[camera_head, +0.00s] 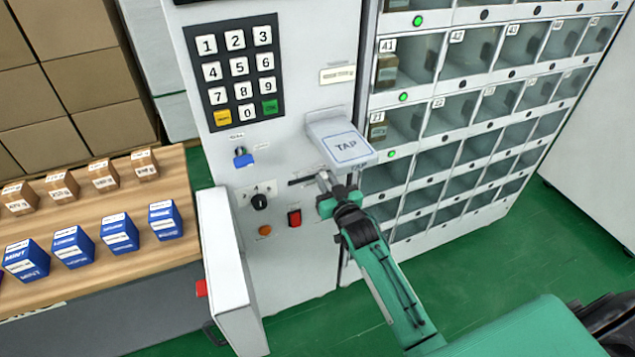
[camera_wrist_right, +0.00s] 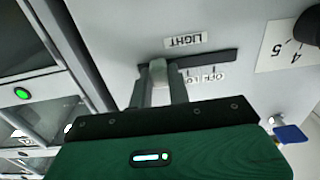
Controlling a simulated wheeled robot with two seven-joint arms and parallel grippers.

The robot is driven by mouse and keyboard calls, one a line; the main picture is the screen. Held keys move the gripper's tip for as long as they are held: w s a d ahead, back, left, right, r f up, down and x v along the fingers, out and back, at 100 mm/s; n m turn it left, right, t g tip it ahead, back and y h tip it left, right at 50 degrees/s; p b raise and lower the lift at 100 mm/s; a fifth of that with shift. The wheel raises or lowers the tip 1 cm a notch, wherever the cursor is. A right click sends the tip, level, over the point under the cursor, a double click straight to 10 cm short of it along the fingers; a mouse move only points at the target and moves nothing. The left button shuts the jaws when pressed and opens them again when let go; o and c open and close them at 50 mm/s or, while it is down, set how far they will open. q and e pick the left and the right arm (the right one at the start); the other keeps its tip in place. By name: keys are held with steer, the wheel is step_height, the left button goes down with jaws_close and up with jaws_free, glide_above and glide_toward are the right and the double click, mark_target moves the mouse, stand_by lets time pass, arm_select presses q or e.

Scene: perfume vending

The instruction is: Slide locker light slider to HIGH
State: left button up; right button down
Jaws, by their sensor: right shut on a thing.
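The light slider is a dark horizontal slot (camera_wrist_right: 215,59) in the grey panel, with a LIGHT label (camera_wrist_right: 185,41) that appears upside down in the right wrist view. Its pale knob (camera_wrist_right: 159,72) is between the fingers of my right gripper (camera_wrist_right: 160,80), which is shut on it. The knob is near the slot's left end in that view, to the left of the visible OFF and LO lettering (camera_wrist_right: 205,77). Any marking beside the knob is hidden by the fingers. In the head view my right gripper (camera_head: 325,182) covers the right end of the slot (camera_head: 298,181). My left gripper is not in view.
A TAP reader (camera_head: 346,148) juts out just above my right gripper. A black dial (camera_head: 260,202), red switch (camera_head: 294,217) and blue padlock-like part (camera_head: 243,157) lie to the left. Locker compartments (camera_head: 430,130) are on the right, and an open white door (camera_head: 222,265) stands at lower left.

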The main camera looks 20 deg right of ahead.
steer(key=shift+d, duration=0.2)
steer(key=c, duration=1.5)
jaws_free()
steer(key=shift+o, duration=0.9)
steer(key=shift+d, duration=0.15)
steer(key=shift+s, duration=0.25)
steer(key=shift+s+f, duration=0.1)
steer(key=shift+s, duration=0.25)
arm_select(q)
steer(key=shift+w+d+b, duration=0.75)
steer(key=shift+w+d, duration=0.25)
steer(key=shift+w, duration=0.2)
arm_select(e)
steer(key=s, duration=1.2)
steer(key=shift+s+d, duration=0.2)
steer(key=shift+s, duration=0.1)
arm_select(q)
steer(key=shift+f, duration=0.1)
